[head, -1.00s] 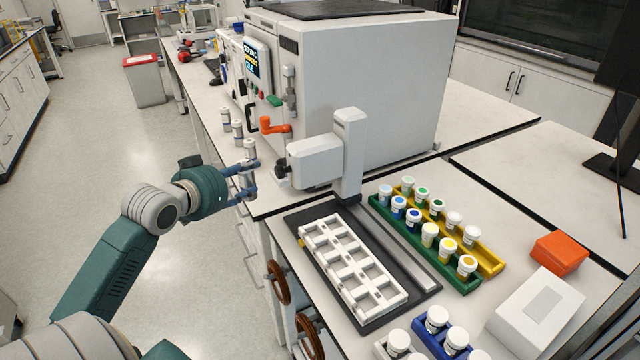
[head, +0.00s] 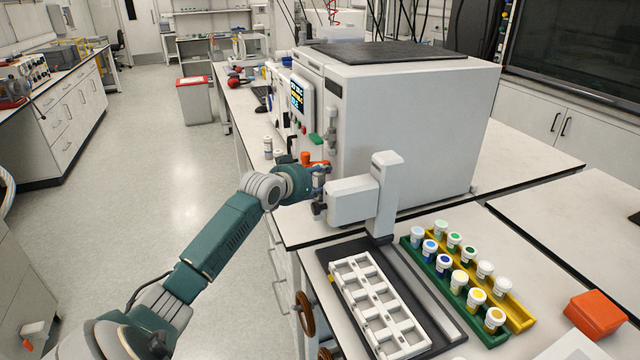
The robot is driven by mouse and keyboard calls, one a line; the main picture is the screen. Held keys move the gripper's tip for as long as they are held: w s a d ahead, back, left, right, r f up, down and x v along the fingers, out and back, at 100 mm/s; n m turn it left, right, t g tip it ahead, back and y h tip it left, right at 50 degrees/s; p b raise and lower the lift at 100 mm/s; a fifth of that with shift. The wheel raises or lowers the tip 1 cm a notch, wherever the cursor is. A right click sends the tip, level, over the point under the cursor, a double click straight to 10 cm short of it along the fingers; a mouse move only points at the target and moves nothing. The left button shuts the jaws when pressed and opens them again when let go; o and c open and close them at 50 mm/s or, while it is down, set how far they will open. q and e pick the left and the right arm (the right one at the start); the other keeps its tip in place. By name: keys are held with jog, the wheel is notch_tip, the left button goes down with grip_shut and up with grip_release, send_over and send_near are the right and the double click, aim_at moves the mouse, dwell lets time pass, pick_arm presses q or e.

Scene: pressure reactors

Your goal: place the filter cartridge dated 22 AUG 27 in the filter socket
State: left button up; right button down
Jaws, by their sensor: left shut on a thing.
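My left gripper (head: 319,172) is in front of the white reactor's near front corner. It is shut on a filter cartridge (head: 318,183), a small grey-white cylinder held roughly upright and partly hidden by the fingers. Its date cannot be read at this size. A grey cylindrical fitting (head: 331,128) is mounted on the reactor front just above the gripper; it may be the filter socket, but I cannot tell for sure. Another cartridge (head: 267,146) stands on the bench at the left, with one more close by, partly hidden by my arm. My right gripper is not in view.
The white reactor (head: 415,125) carries an orange handle (head: 307,158) close to the gripper. A white capper-like arm (head: 352,198) stands just right of it. A white rack (head: 375,305) and coloured trays of vials (head: 425,262) lie on the near bench.

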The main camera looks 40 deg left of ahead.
aim_at(319, 186)
pick_arm(q)
jog(key=shift+w+a+r, duration=0.1)
jog(key=shift+w+r, duration=0.05)
jog(key=shift+w, duration=0.35)
jog(key=shift+w+f, duration=0.1)
jog(key=shift+f, duration=0.1)
notch_tip(319, 186, down, 3)
jog(key=shift+r+p, duration=0.1)
jog(key=shift+p, duration=0.6)
jog(key=shift+f, duration=0.25)
jog(key=shift+f, duration=0.3)
jog(key=o, duration=1.2)
jog(key=shift+f, duration=0.15)
jog(key=shift+c, duration=0.2)
